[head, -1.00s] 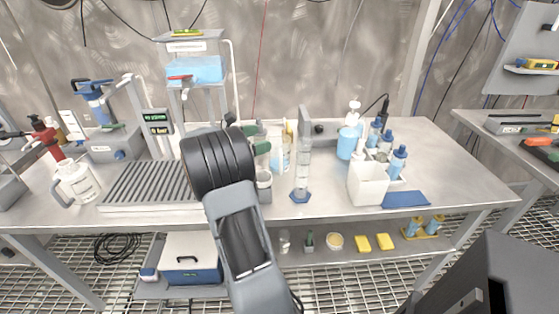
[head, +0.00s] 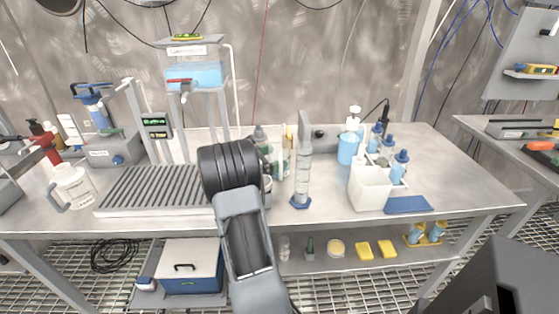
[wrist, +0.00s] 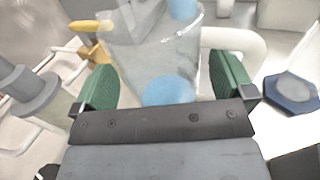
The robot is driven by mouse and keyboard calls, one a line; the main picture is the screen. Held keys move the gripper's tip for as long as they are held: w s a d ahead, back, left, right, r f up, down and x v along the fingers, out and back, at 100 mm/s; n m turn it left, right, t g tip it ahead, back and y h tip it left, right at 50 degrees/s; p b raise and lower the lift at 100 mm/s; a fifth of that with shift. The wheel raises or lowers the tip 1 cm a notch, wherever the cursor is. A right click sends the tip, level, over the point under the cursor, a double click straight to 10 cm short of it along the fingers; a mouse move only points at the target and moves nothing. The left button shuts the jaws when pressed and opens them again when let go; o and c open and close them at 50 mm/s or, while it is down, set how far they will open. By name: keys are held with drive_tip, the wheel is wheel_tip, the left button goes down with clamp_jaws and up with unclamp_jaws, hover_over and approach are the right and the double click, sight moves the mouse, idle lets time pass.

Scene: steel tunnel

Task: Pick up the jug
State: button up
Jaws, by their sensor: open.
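A clear jug (wrist: 150,45) with a pale handle (wrist: 235,42) on its right stands just ahead of my gripper in the wrist view. My gripper (wrist: 166,82) is open, with one green finger on each side of the jug's near part. I cannot tell whether the fingers touch it. Blue shows at the jug's lower part and beyond its rim. In the head view my black wrist joint covers most of this spot, and I cannot make out the jug there.
A graduated cylinder on a blue foot (head: 302,180) stands close to the right of my arm. A white bin (head: 370,190) and blue bottles are farther right. A slatted rack (head: 150,190) and a white handled bottle (head: 75,187) are left. The bench front is partly clear.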

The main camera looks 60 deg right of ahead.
drive_tip(key=shift+x, duration=1)
drive_tip(key=shift+c, duration=0.3)
drive_tip(key=c, duration=0.8)
